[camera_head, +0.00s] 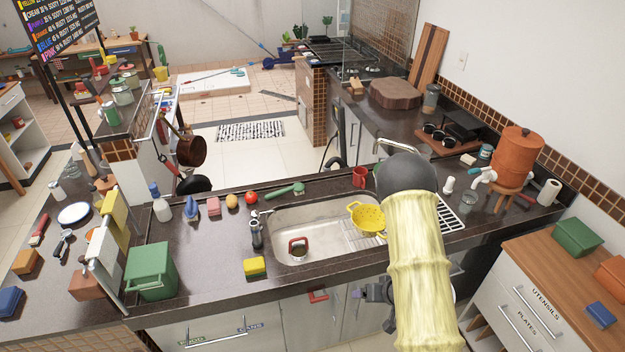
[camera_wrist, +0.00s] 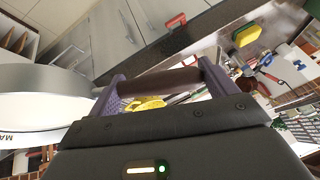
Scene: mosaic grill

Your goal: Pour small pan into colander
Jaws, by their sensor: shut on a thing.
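The yellow colander (camera_head: 367,219) sits over the right part of the sink (camera_head: 296,222) in the head view, on the wire rack. It also shows, partly covered, beyond my fingers in the wrist view (camera_wrist: 146,104). My gripper (camera_head: 376,293) is in front of the counter, below the colander, largely hidden by my forearm. In the wrist view my gripper (camera_wrist: 160,78) is shut on a brown bar, which looks like the small pan's handle (camera_wrist: 160,82).
A red mug (camera_head: 359,177) stands behind the colander. A yellow sponge (camera_head: 255,266) and a green bin (camera_head: 151,271) are on the counter to the left. An orange water dispenser (camera_head: 516,157) stands at the right. The counter edge lies close to my gripper.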

